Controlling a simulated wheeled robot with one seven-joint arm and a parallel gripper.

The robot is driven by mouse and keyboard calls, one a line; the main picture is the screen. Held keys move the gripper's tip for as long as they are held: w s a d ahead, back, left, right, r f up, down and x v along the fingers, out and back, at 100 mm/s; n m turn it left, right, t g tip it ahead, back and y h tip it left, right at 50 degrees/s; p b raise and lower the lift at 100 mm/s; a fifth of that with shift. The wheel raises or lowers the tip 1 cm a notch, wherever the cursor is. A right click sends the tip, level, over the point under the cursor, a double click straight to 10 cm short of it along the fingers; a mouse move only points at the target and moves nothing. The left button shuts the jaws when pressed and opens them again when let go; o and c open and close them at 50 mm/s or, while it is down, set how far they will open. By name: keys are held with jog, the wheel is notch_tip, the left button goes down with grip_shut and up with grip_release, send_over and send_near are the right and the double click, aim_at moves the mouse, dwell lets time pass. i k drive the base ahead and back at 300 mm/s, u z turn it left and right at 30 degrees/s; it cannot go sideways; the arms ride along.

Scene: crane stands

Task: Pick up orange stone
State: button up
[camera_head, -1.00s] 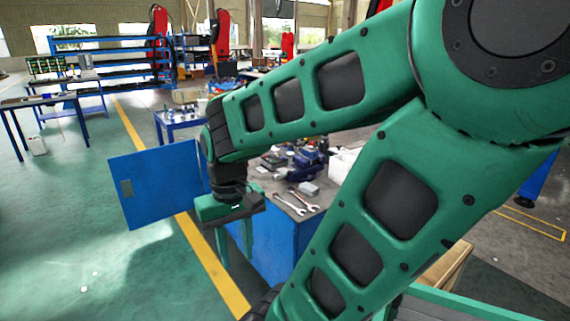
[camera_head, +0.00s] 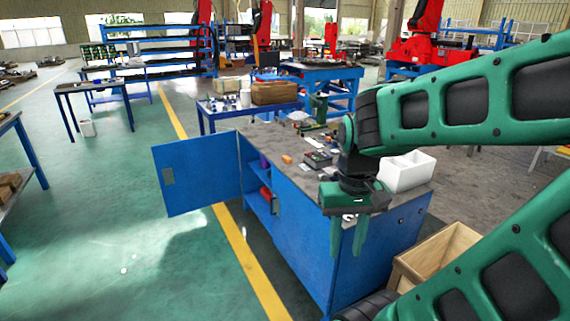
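A small orange block (camera_head: 287,159), which looks like the orange stone, lies on the grey top of the blue cabinet (camera_head: 262,150), towards its left part. My gripper (camera_head: 348,243) hangs fingers-down in front of the cabinet's front side, to the right of and nearer than the orange block. Its two green fingers are apart, with nothing seen between them. My arm covers part of the right side of the cabinet top.
The cabinet's blue door (camera_head: 196,178) stands open to the left, showing shelves with a red item (camera_head: 266,194). A white bin (camera_head: 406,171) sits at the right end. A wooden crate (camera_head: 440,250) stands on the floor.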

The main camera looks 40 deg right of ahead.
aim_at(287, 160)
jog(key=z, duration=0.05)
jog(key=i, duration=3.1)
jog(key=z, duration=2.1)
